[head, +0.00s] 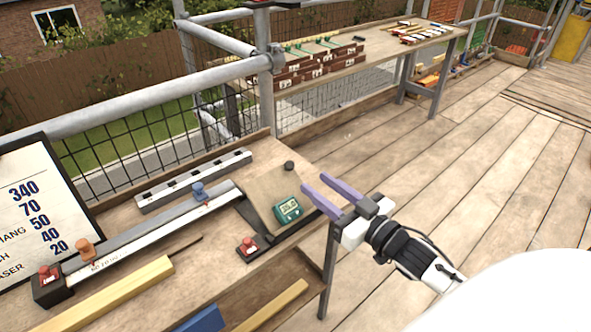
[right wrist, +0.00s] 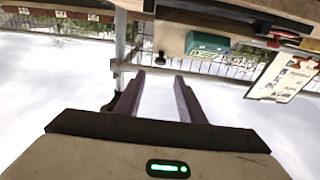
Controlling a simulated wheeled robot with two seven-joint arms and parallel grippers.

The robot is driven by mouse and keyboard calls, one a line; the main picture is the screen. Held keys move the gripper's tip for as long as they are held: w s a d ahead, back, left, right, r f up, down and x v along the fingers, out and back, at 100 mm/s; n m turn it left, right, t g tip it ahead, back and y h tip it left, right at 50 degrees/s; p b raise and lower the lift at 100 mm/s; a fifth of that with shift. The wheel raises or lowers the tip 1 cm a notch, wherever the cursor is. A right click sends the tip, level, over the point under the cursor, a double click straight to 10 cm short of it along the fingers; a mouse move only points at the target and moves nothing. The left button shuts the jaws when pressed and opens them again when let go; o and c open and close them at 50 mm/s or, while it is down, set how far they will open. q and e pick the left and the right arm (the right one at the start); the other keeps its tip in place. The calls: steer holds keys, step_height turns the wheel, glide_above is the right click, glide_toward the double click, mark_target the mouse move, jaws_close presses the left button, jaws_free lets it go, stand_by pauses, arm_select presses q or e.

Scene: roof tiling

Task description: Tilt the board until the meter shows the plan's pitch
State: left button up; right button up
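A tan board (head: 262,189) lies at the right end of the workbench with a green meter (head: 287,210) on it. The meter's display is lit, but its digits are too small to read surely. A small dark knob (head: 289,166) is at the board's far edge. The plan sheet (head: 35,205) at the left shows 340, 70, 50, 40 and 20; some labels are cut off. My right gripper (head: 313,182) has purple fingers spread apart and empty, just right of the board and meter. The meter also shows in the right wrist view (right wrist: 207,43). My left gripper is out of view.
The workbench (head: 215,240) holds a long rail with blue and orange sliders, red-buttoned boxes and a yellow wood strip (head: 110,298). A railing with mesh runs behind it. A second table (head: 375,62) with brown tiles stands farther back. The plank floor at right is clear.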

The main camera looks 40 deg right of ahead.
mark_target(290, 165)
steer(key=w, duration=0.9)
steer(key=shift+w+a+f, duration=0.1)
steer(key=shift+a, duration=0.25)
jaws_close()
